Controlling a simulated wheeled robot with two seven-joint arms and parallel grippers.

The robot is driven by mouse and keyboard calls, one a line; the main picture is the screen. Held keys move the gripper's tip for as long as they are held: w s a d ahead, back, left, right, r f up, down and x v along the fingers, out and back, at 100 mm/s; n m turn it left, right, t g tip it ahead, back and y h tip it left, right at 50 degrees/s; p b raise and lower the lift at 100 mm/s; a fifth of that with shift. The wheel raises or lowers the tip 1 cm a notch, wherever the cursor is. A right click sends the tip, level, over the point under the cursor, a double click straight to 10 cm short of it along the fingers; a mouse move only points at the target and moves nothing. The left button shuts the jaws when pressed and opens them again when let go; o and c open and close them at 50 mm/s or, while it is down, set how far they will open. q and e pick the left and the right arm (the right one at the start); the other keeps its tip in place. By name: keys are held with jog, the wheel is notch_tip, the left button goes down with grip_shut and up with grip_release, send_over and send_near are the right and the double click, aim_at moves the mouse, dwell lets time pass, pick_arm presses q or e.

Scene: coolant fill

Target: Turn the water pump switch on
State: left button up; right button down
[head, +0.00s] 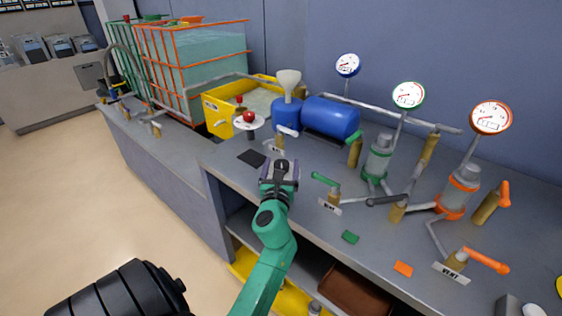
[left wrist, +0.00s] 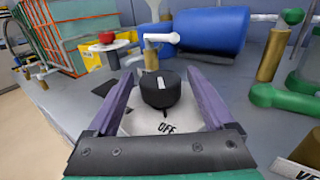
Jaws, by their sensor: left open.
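A round black knob (left wrist: 160,89) with a white line on top sits on a pale round plate (left wrist: 140,122) marked OFF. The word OFF lies on the side nearer the left wrist camera, with a small dark mark beside it. I cannot tell whether this knob is the water pump switch, as no pump name shows. My left gripper (head: 281,165) is open at the bench's front, and its purple fingers (left wrist: 122,100) stand on either side of the knob, apparently apart from it. In the head view the gripper mostly hides the knob. My right gripper is not in view.
Close by are a green valve handle (head: 326,180), a white-handled valve (head: 287,131), a red knob on a white disc (head: 249,117) and a blue tank (head: 331,118). Gauges and an orange vent handle (head: 486,261) stand at right. A dark pad (head: 251,158) lies left of the gripper.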

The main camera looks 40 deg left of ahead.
pick_arm(q)
jog(key=shift+s+d+r, duration=0.1)
jog(key=shift+d, duration=0.05)
jog(key=c, duration=1.4)
jog(key=shift+o, duration=0.2)
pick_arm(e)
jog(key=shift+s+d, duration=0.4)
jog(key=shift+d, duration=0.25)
